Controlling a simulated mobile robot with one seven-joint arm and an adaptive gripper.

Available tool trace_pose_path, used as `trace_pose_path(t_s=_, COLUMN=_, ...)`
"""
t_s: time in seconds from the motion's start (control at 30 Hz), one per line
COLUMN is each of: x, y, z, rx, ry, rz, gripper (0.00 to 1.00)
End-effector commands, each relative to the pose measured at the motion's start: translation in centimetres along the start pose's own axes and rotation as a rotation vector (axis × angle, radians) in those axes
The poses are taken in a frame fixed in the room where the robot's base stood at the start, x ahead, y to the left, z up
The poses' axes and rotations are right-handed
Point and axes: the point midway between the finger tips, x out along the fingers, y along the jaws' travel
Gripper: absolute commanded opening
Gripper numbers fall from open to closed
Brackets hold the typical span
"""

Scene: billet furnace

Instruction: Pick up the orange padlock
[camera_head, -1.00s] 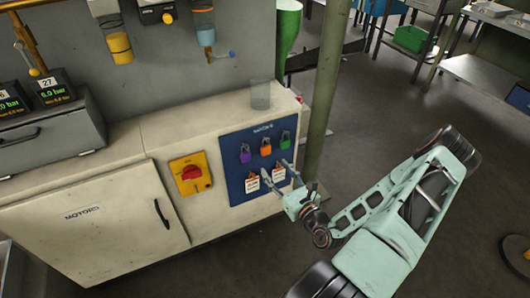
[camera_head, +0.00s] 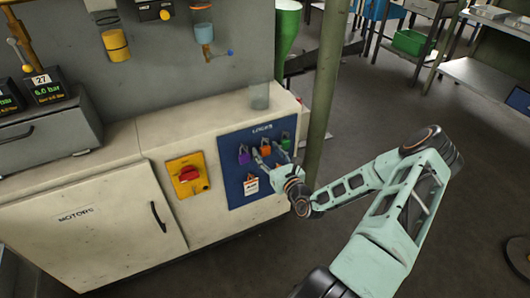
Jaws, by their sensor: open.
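The orange padlock (camera_head: 265,147) hangs in the middle of a blue board (camera_head: 228,148) on the front of the pale cabinet. A purple padlock (camera_head: 244,156) hangs to its left and a green padlock (camera_head: 286,141) to its right. My gripper (camera_head: 267,156) is open in front of the board, its two fingertips spread at about the height of the orange padlock. The fingertips appear one on each side of the padlock's lower part. I cannot tell whether they touch it. The green padlock is partly close behind the right finger.
A white-and-red tag (camera_head: 251,186) hangs low on the board. A red rotary switch on a yellow plate (camera_head: 187,175) is to the left. A greenish post (camera_head: 325,90) rises just to the right.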

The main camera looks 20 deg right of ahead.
Motion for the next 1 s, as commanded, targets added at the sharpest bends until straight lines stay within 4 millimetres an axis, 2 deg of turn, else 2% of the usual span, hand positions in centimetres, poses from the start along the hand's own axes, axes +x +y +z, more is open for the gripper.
trace_pose_path(t_s=0.2, x=0.02, y=0.02, z=0.02, rx=0.000, ry=0.001, rz=0.000, gripper=0.46)
trace_pose_path(t_s=0.6, x=0.00, y=0.02, z=0.00, rx=-0.001, ry=0.001, rz=0.001, gripper=0.02)
trace_pose_path(t_s=0.87, x=0.00, y=0.02, z=0.14, rx=-0.001, ry=0.000, rz=0.001, gripper=0.01)
trace_pose_path(t_s=1.0, x=-0.03, y=0.02, z=0.94, rx=-0.002, ry=-0.001, rz=0.001, gripper=0.01)
